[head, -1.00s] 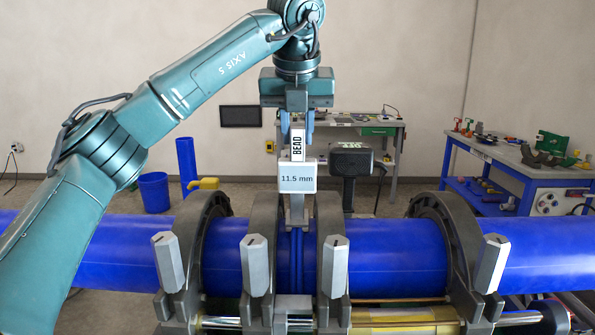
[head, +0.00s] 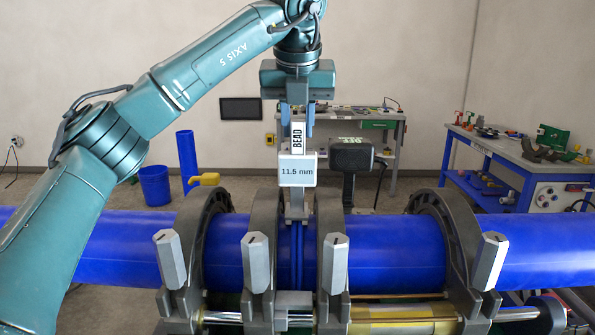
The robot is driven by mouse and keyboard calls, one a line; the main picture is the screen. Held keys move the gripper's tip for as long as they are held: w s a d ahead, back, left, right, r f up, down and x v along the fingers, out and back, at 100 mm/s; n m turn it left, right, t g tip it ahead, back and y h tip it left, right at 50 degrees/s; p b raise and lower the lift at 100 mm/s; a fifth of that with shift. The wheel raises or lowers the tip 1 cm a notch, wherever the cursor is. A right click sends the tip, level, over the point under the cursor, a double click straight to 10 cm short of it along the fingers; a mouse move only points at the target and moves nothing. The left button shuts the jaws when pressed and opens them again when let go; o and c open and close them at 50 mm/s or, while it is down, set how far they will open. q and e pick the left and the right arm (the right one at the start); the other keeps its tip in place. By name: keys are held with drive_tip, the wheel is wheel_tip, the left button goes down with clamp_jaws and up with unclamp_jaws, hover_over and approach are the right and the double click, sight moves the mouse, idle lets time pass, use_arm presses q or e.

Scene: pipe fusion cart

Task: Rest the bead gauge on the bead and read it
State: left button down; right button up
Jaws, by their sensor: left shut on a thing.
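The bead gauge (head: 297,170) is upright in the head view, with a BEAD label on its handle and a display reading 11.5 mm. My left gripper (head: 297,128) is shut on its handle from above. The gauge's lower end meets the top of the bead (head: 297,255), a pair of raised blue rings between the two middle clamps. I cannot tell for sure whether it touches. The blue pipe (head: 380,245) runs across the view. My right gripper is not in view.
Dark clamp rings (head: 442,235) with grey hexagonal nuts (head: 490,262) stand around the pipe on both sides of the bead. A black device (head: 350,160) stands just behind the pipe. A blue bench (head: 480,185) with fittings is at the back right.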

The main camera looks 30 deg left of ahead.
use_arm(q)
drive_tip(key=shift+r, duration=0.7)
drive_tip(key=shift+r+p, duration=0.65)
drive_tip(key=shift+p, duration=0.15)
drive_tip(key=shift+r+p, duration=0.8)
drive_tip(key=shift+r, duration=0.1)
drive_tip(key=shift+r+p, duration=0.7)
drive_tip(key=shift+r, duration=0.2)
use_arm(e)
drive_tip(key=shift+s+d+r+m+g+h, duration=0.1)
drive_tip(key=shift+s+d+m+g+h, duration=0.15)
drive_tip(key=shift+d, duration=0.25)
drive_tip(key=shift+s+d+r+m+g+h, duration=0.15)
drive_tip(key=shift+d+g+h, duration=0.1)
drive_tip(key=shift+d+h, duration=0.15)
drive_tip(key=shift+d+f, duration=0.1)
